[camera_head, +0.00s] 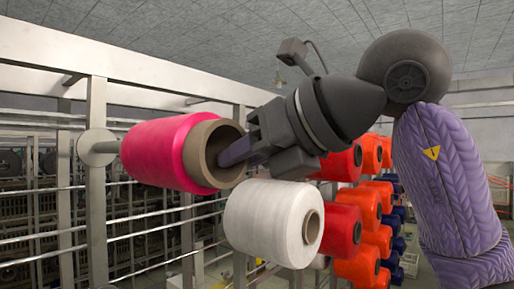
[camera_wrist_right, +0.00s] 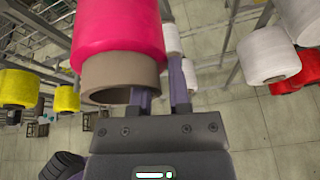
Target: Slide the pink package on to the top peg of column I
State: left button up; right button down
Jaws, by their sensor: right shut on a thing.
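The pink package (camera_head: 158,150) is wound on a brown tube (camera_head: 205,152) and lies nearly level in the head view. Its far end faces a grey round plate (camera_head: 97,147) on a white upright, with a small gap between them. Whether a peg runs inside the tube is hidden. My right gripper (camera_head: 240,150) is shut on the tube's near rim, one finger inside the bore and one outside. The right wrist view shows the pink package (camera_wrist_right: 118,32) and both fingers of my right gripper (camera_wrist_right: 162,85) across the tube wall. My left gripper is out of view.
A white package (camera_head: 265,220) sits just below the pink one, close to it. Red and orange packages (camera_head: 365,210) stand in rows behind, to the right. White rack beams (camera_head: 140,65) run above. Yellow packages (camera_wrist_right: 18,88) hang at left in the wrist view.

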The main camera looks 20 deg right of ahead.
aim_at(216, 154)
jog(key=shift+w+a+p, duration=0.3)
jog(key=shift+w+a, duration=0.2)
jog(key=shift+w, duration=0.15)
jog(key=shift+w+a+p, duration=0.3)
jog(key=shift+w+a, duration=0.15)
jog(key=shift+w, duration=0.2)
jog(key=shift+w+a+r+p, duration=0.1)
jog(key=shift+w+a+p, duration=0.25)
jog(key=shift+w+p, duration=0.15)
jog(key=shift+w+a+p, duration=0.6)
jog(key=shift+w+a, duration=0.1)
jog(key=shift+w, duration=0.3)
jog(key=shift+w+a+p, duration=0.55)
jog(key=shift+w+a, duration=0.1)
jog(key=shift+w, duration=0.3)
jog(key=shift+w+a+p, duration=0.25)
jog(key=shift+w+p, duration=0.05)
jog(key=shift+p, duration=0.05)
jog(key=shift+w+a+p, duration=0.8)
jog(key=shift+w+p, duration=0.05)
jog(key=shift+w, duration=0.2)
jog(key=shift+w+a+p, duration=0.75)
jog(key=shift+w+p, duration=0.1)
jog(key=shift+w, duration=0.2)
